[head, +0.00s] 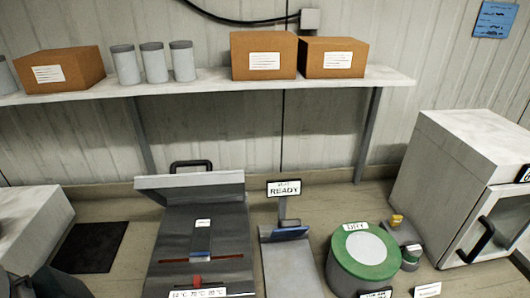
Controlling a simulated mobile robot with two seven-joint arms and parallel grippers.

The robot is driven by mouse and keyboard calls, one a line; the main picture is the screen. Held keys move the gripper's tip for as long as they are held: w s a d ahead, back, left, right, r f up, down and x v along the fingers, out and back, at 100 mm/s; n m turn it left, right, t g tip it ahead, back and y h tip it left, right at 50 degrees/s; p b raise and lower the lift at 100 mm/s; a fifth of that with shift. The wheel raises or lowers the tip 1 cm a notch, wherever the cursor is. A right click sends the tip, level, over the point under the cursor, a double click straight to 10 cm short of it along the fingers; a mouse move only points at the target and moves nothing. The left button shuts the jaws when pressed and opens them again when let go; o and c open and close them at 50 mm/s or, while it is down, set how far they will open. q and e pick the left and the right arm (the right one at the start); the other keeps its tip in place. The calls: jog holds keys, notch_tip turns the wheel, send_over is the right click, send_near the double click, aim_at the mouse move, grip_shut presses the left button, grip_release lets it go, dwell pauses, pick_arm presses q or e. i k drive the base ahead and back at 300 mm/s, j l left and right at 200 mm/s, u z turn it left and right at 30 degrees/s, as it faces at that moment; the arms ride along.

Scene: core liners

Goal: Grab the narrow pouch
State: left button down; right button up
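A narrow dark strip with a white label and a bluish lower part (202,238) lies on the sloping grey bed of a device (171,240) with a raised lid; it may be the narrow pouch, but I cannot tell for sure. A red mark shows just below it. A dark shape (45,284) at the bottom left corner may be part of my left gripper; its fingers cannot be made out. My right gripper is not in view. Nothing is seen touching the strip.
A shelf (205,87) with boxes and canisters runs above. A black mat (90,247) lies left.

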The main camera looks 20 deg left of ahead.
aim_at(201, 245)
jog(key=u, duration=1.3)
